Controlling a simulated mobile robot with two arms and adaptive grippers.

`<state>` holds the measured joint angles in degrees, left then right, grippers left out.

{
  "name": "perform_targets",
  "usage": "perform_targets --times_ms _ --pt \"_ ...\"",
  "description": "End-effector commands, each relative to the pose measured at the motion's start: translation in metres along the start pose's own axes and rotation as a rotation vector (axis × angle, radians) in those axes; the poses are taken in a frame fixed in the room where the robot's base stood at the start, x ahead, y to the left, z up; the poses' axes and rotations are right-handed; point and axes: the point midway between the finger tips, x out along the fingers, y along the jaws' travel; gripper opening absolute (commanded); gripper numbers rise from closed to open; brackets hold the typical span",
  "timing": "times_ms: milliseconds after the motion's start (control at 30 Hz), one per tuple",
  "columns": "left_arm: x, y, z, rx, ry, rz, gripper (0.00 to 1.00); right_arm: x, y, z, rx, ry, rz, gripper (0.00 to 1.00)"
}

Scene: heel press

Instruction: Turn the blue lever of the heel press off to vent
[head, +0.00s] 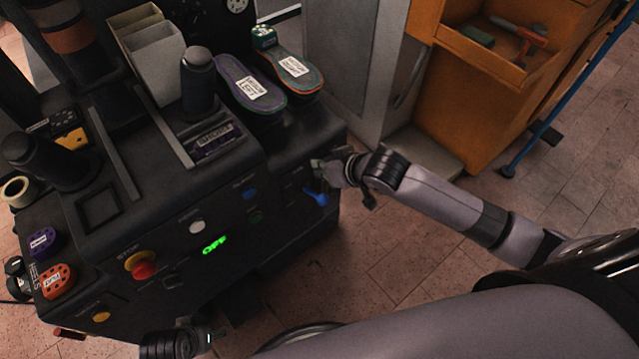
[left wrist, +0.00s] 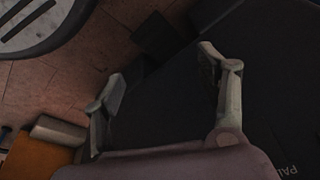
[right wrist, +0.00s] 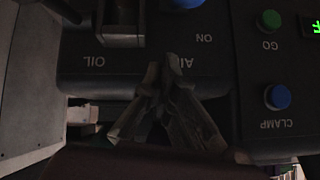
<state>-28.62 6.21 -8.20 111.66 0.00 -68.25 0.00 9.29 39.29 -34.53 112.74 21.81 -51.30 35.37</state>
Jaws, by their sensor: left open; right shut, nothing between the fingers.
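The blue lever (head: 317,196) sits on the right end of the press's front panel. Its blue part also shows at the top edge of the right wrist view (right wrist: 186,3), mostly cut off, beside the AIR and ON labels. My right gripper (head: 322,172) is at the panel close to the lever; I cannot tell whether they touch. In the right wrist view its fingers (right wrist: 164,66) are together and empty, in front of the AIR label. My left gripper (left wrist: 164,72) is open and empty, low in front of the press; in the head view it shows at the bottom (head: 210,338).
The panel holds a red stop button (head: 144,270), a white button (head: 196,227), a blue button (head: 249,193) and a green display reading OFF (head: 215,243). Two insoles (head: 252,86) lie on top.

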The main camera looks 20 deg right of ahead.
Motion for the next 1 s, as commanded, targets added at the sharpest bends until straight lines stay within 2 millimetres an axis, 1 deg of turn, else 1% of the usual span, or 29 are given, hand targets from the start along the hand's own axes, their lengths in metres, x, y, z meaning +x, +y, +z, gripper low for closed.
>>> perform_targets --times_ms 33,133,167,200,300,400,600,1000 --pt "-0.006 -0.001 -0.003 -0.001 0.008 -0.001 0.67 0.011 0.000 0.001 0.002 0.001 0.000 0.00" --pt "-0.022 -0.001 -0.008 -0.002 0.015 -0.002 0.67 0.026 0.000 0.001 0.001 0.001 0.000 0.00" --pt "-0.026 -0.002 -0.009 -0.003 0.018 -0.003 0.67 0.029 0.000 0.004 0.002 -0.001 0.000 0.00" --pt "-0.032 -0.002 -0.011 -0.003 0.021 -0.004 0.67 0.029 0.000 0.013 0.001 -0.003 0.000 0.00" --pt "-0.045 -0.003 -0.013 -0.004 0.027 -0.005 0.67 0.031 0.000 0.025 0.000 -0.003 0.000 0.00" --pt "-0.055 -0.003 -0.015 -0.005 0.031 -0.006 0.67 0.032 0.000 0.032 0.001 -0.001 -0.001 0.00" --pt "-0.064 -0.003 -0.015 -0.005 0.033 -0.006 0.67 0.033 0.000 0.039 0.000 0.000 0.000 0.00" --pt "-0.065 -0.003 -0.015 -0.006 0.032 -0.006 0.67 0.034 0.000 0.039 0.000 0.002 -0.001 0.00"
